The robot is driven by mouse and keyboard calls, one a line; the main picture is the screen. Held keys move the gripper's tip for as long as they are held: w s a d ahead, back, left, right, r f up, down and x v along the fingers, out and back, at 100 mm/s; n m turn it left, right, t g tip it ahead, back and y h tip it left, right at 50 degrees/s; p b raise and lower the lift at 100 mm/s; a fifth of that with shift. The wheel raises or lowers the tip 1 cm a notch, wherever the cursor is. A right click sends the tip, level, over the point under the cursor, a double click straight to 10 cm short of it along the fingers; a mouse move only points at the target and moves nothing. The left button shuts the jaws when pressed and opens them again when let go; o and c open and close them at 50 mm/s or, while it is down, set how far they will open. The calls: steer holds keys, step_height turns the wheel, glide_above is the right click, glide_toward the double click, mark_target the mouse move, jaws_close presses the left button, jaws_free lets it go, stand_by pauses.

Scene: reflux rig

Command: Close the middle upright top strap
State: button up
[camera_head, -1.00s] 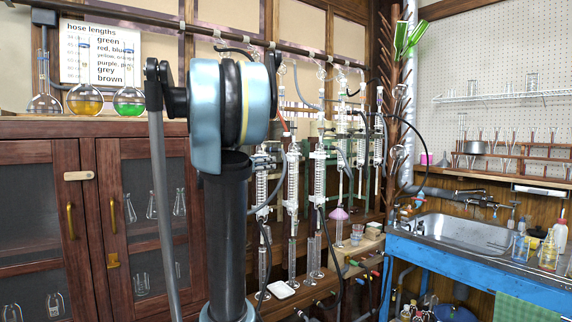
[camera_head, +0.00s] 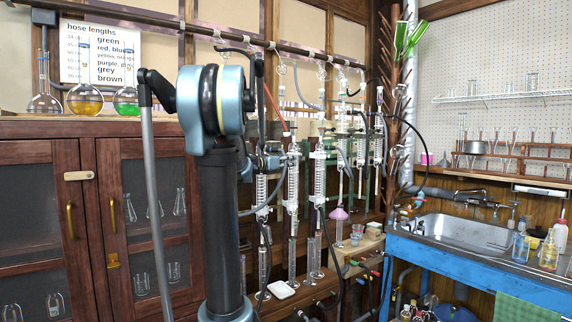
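Several upright glass columns hang in a row on the reflux rig. They include a front left one (camera_head: 262,195), one beside it (camera_head: 293,180) and one further right (camera_head: 319,180). The straps on the uprights are too small to tell open from closed, and I cannot single out the middle upright's top strap. My arm stands in front of the rig's left side. A blue and black part of it shows beside the upper end of the front left column. My gripper's fingers cannot be made out there, so its opening and any contact are unclear.
A dark rail (camera_head: 300,50) runs above the columns, with hoses hanging around them. A wooden cabinet (camera_head: 60,220) with flasks on top stands at left. A blue sink bench (camera_head: 450,262) stands at right. A white dish (camera_head: 283,290) lies low before the columns.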

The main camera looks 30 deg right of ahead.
steer(key=shift+d, duration=0.1)
jaws_close()
steer(key=shift+s+d+n+t, duration=0.2)
steer(key=shift+n+t, duration=0.1)
steer(key=shift+t, duration=0.2)
stand_by(0.6)
steer(key=w+d+n+t+y, duration=0.2)
steer(key=d+n+t+y, duration=0.8)
steer(key=n+y, duration=0.8)
steer(key=shift+d+t+y, duration=0.4)
steer(key=shift+d+y, duration=0.25)
steer(key=shift+y, duration=1.85)
steer(key=shift+w, duration=0.15)
